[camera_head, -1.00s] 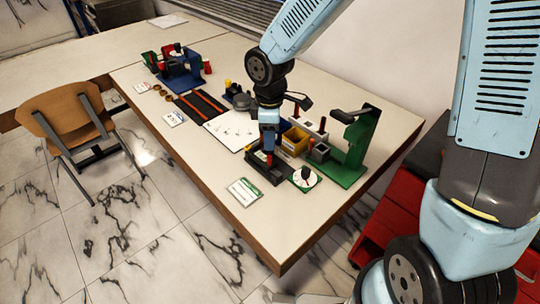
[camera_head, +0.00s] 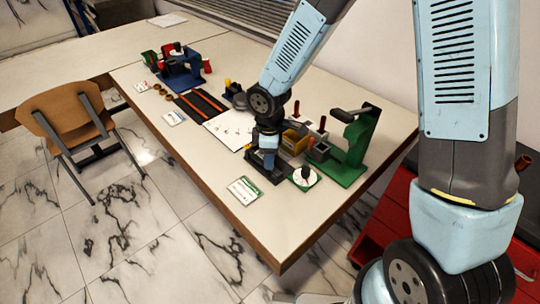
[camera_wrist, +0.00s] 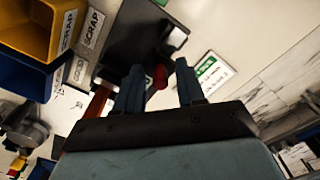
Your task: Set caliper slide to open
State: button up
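A dark fixture (camera_head: 279,172) stands near the front edge of the table, behind a white card with a green header (camera_head: 244,190). The wrist view shows its dark body (camera_wrist: 145,32) and a small red knob (camera_wrist: 160,76). This looks like the caliper slide, but I cannot read a label naming it. My gripper (camera_wrist: 159,82) is open, with its two blue fingers on either side of the red knob. In the head view my gripper hides most of the fixture.
A yellow SCRAP bin (camera_head: 294,140) is just behind my gripper. A white sheet (camera_head: 228,130) lies to the left. The table's front corner is clear.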

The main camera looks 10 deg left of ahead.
grip_shut()
dwell(0.3)
